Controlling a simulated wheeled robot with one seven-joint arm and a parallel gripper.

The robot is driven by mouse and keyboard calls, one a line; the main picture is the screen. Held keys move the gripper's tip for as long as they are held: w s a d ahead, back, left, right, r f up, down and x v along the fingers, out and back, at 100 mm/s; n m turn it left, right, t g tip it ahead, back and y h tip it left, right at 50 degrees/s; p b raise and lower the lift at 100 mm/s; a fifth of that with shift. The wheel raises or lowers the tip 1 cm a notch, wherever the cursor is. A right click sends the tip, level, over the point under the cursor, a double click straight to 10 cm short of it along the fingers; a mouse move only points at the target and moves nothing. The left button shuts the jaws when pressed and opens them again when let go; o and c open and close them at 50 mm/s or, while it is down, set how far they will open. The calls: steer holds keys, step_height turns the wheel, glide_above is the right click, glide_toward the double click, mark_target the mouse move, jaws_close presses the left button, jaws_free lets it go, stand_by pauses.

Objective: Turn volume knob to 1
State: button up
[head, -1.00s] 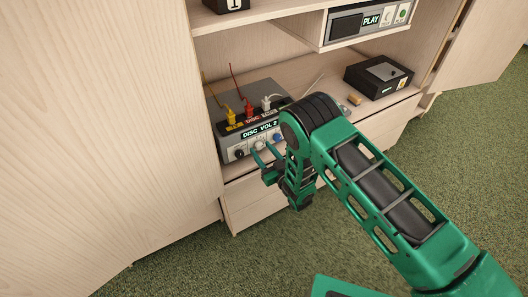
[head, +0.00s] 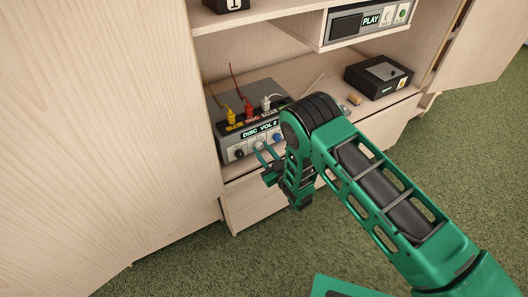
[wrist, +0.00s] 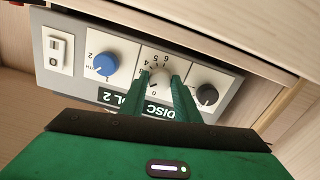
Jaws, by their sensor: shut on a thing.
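The grey amplifier box (head: 228,128) sits on the lower cabinet shelf, with a display (head: 262,129) reading "DISC VOL 2". Its front has a black knob (wrist: 207,94), a pale middle knob (wrist: 159,77) with a numbered scale around it, and a blue knob (wrist: 104,64). The wrist view shows the front upside down. My gripper (wrist: 164,84) is shut on the pale middle knob, one green finger on each side. The knob's pointer is too small to read. In the head view my gripper (head: 266,155) is at the box front and partly covers the knobs.
Yellow, red and white plugs stand in the box top. A black device (head: 379,75) is on the shelf to the right, with a small tan block (head: 355,99) nearby. A unit labelled PLAY (head: 371,20) is above. A white switch (wrist: 58,50) is beside the blue knob.

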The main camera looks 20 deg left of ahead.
steer(key=shift+n, duration=1.8)
steer(key=shift+a, duration=0.1)
steer(key=o, duration=1)
steer(key=shift+o, duration=0.2)
steer(key=v, duration=1)
steer(key=shift+s+d, duration=0.15)
steer(key=shift+d, duration=0.2)
